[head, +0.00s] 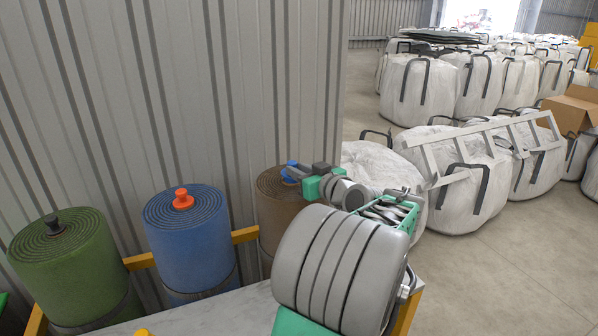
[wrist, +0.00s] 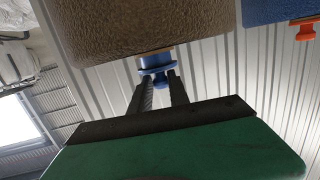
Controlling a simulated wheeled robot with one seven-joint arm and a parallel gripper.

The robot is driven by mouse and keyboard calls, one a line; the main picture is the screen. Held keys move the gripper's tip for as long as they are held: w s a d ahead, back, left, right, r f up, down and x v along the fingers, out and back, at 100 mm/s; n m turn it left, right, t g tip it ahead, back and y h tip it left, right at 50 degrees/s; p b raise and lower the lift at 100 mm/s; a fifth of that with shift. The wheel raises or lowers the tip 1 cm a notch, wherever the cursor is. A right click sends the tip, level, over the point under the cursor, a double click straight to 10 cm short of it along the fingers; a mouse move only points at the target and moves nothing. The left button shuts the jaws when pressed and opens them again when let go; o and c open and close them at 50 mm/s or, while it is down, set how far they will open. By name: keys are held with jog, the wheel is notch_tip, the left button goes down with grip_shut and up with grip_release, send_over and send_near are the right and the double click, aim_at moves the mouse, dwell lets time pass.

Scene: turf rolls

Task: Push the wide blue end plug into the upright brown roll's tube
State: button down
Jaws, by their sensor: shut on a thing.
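The upright brown roll (head: 268,222) stands third in the row, partly hidden by my arm in the head view. In the wrist view, which looks upside down, the brown roll (wrist: 150,28) fills the top, with a short tan tube end (wrist: 155,52) showing. The wide blue end plug (head: 291,167) is over the roll's top. My gripper (head: 300,174) is shut on the plug, reaching in from the right. In the wrist view the plug (wrist: 153,64) lies at the tube end, between my fingertips (wrist: 160,80). I cannot tell whether it is inside the tube.
A corrugated wall (head: 180,90) is close behind. White bulk bags (head: 462,190) and a grey ladder-like frame (head: 480,142) are at right.

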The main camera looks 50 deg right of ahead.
jog(key=shift+f+b, duration=0.85)
jog(key=c, duration=1.2)
grip_release()
jog(key=shift+o, duration=0.2)
jog(key=v, duration=0.7)
jog(key=shift+s+a, duration=0.15)
jog(key=shift+s, duration=0.2)
